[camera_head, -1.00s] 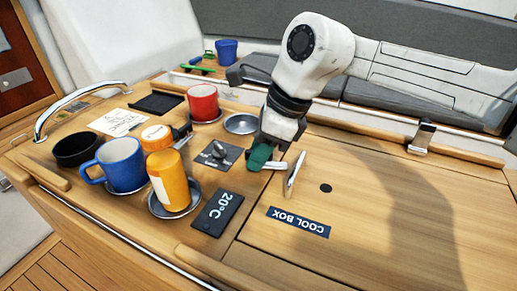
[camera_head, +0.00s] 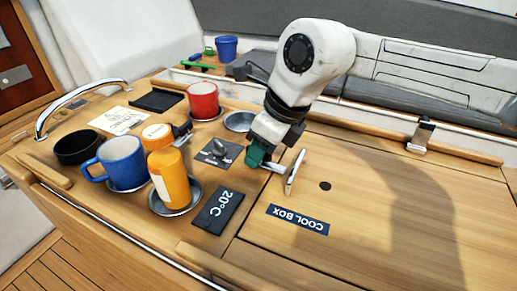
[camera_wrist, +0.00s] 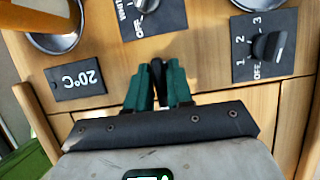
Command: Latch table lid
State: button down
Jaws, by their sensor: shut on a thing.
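The cool box lid (camera_head: 385,205) lies flat and flush in the wooden table, with a dark "COOL BOX" label (camera_head: 297,220). A slim silver latch lever (camera_head: 294,173) stands at its left edge, with a short metal arm running from it toward my gripper. My gripper (camera_head: 257,158) has green fingers and is low over the table, just left of the lever. In the wrist view, my gripper (camera_wrist: 158,75) is shut on a narrow dark piece between the fingertips. This seems to be the latch handle; the exact contact is hidden.
An orange bottle (camera_head: 172,180), blue mug (camera_head: 122,162), black bowl (camera_head: 78,147) and red mug (camera_head: 203,100) stand to the left. A knob panel (camera_head: 218,152) and a 20°C display (camera_head: 217,211) lie close to my gripper. The lid surface right is clear.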

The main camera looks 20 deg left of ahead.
aim_at(279, 167)
jog(key=c, duration=1.1)
grip_release()
jog(key=v, duration=1.1)
jog(key=shift+w, duration=0.1)
jog(key=shift+a+f, duration=0.1)
jog(key=x, duration=1)
jog(key=shift+f, duration=0.3)
jog(key=shift+a+f, duration=0.1)
jog(key=shift+a, duration=0.05)
jog(key=shift+n, duration=0.3)
